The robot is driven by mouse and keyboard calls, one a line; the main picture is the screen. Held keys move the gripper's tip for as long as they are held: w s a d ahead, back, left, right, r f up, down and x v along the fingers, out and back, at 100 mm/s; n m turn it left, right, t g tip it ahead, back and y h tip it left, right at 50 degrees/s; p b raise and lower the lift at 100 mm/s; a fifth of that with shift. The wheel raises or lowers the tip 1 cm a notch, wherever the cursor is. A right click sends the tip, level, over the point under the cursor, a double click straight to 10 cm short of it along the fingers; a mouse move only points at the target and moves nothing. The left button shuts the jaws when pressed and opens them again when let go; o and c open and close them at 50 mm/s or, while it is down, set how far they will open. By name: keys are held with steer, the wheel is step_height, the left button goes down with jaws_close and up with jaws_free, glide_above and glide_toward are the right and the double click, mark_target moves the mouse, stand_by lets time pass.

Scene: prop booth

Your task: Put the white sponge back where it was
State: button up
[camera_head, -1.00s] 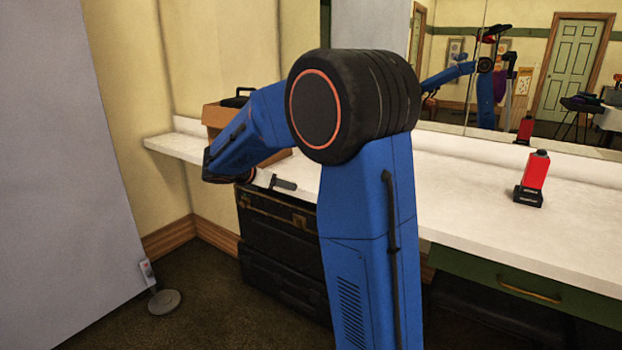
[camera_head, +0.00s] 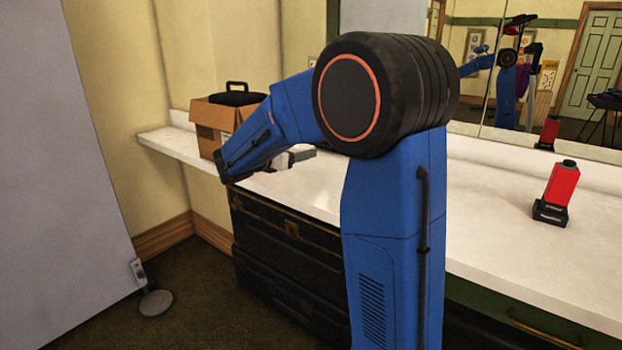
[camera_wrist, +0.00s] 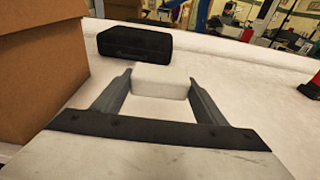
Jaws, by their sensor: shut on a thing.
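The white sponge (camera_wrist: 160,82) is a small pale block held between the fingers of my gripper (camera_wrist: 159,88) in the wrist view. My gripper is shut on it. In the head view my gripper (camera_head: 290,158) reaches over the white counter (camera_head: 320,190), in front of the cardboard box and partly behind my own arm. The sponge is hard to make out there. In the wrist view the counter (camera_wrist: 240,85) lies below and beyond the sponge. I cannot tell whether the sponge touches it.
A cardboard box (camera_head: 205,118) stands at the counter's left, close on the left in the wrist view (camera_wrist: 40,70). A black case (camera_wrist: 135,42) lies beyond the sponge. A red bottle-like object on a black base (camera_head: 560,187) stands at right. Counter between is clear.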

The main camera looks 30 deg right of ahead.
mark_target(299, 184)
steer(key=shift+d+f, duration=0.2)
step_height(299, 184, down, 10)
steer(key=shift+d+r, duration=0.1)
steer(key=shift+r, duration=0.1)
steer(key=o, duration=1.1)
